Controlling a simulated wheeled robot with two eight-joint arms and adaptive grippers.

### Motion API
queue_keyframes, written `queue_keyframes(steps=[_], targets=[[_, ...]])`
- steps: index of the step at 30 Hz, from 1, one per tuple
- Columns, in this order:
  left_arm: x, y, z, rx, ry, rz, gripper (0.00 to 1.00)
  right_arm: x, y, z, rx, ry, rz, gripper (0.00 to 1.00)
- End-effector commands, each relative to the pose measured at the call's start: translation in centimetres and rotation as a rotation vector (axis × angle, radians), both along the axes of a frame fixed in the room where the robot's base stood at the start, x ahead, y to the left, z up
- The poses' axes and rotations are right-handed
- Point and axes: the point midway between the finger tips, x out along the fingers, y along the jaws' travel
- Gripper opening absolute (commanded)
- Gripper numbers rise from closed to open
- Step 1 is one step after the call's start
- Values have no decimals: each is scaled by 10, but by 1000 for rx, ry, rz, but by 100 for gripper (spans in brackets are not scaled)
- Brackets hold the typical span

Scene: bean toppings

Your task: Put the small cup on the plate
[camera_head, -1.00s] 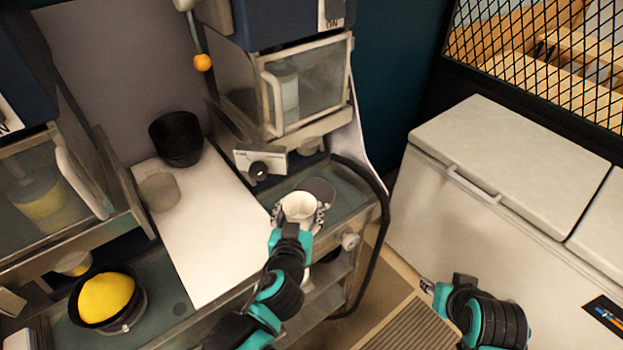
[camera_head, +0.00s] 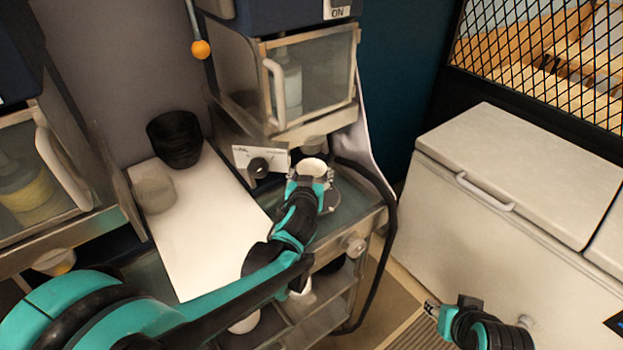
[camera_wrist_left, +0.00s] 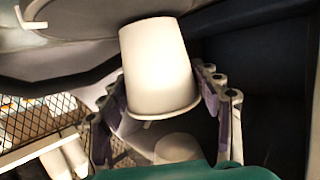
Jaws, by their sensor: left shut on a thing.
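The small white cup (camera_head: 313,166) is in my left gripper (camera_head: 309,176), which is shut on it. In the left wrist view the cup (camera_wrist_left: 160,70) shows large between the two fingers (camera_wrist_left: 165,105), one on each side. The plate (camera_head: 336,198) looks like a grey round disc on the teal counter under the dispenser, partly hidden by my gripper. A grey rounded edge, likely the plate (camera_wrist_left: 85,12), shows near the cup's narrow base in the wrist view; I cannot tell whether they touch. My right gripper (camera_head: 432,308) is at the lower right, away from the cup, its opening unclear.
A white board (camera_head: 205,235) lies left of the cup, with black bowls (camera_head: 175,138) and a translucent cup (camera_head: 155,190) near its far end. The dispenser (camera_head: 310,85) stands behind the cup. A black hose (camera_head: 385,260) hangs at the counter's right side. A white freezer (camera_head: 510,210) stands at right.

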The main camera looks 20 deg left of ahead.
Motion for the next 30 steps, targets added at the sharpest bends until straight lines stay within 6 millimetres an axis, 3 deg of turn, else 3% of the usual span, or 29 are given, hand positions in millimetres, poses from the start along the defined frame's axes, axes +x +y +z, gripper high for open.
queue_keyframes(steps=[11, 12, 14, 26, 30], targets=[[0, 0, -7, 0, 0, 0, 53, 0, 0, -5, 0, 0, 0, 40], [0, 0, -7, 0, 0, 0, 69, 0, 0, -5, 0, 0, 0, 40], [0, 0, -6, 0, 0, 0, 85, 0, 0, -4, 0, 0, 0, 40], [0, 0, 0, 0, 0, 0, 85, 0, 0, 1, 0, 0, 0, 40], [-21, -3, 7, 2, 0, -1, 85, 0, 0, 10, 0, 0, 0, 40]])
